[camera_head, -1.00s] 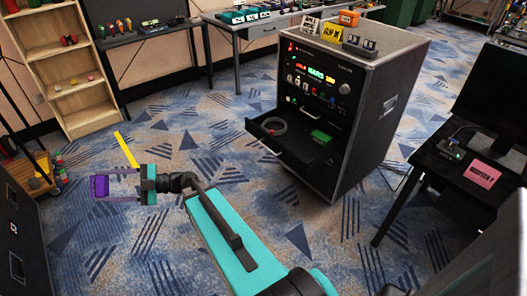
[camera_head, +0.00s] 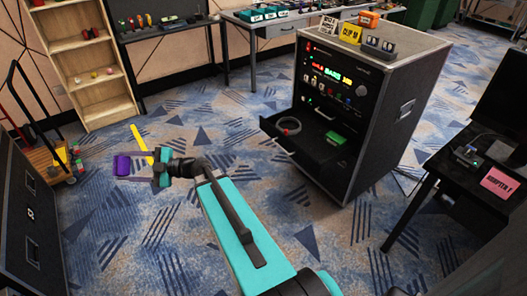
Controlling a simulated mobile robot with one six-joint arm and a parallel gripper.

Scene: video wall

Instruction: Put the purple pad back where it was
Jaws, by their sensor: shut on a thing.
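The purple pad (camera_head: 123,165) is held at the end of my arm, left of the picture's middle. My gripper (camera_head: 128,168) is shut on it, with thin purple-tinted fingers reaching left from the teal wrist. The pad is in the air above the blue patterned carpet, apart from any furniture. The spot where the pad was before cannot be told from these frames.
A black rack (camera_head: 376,115) stands right of centre with its drawer (camera_head: 291,153) pulled out, holding a cable and a green block. A wooden shelf (camera_head: 85,68), a trolley (camera_head: 55,160) and a dark case (camera_head: 32,225) are at left. A black desk (camera_head: 440,165) is at right. Carpet between is free.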

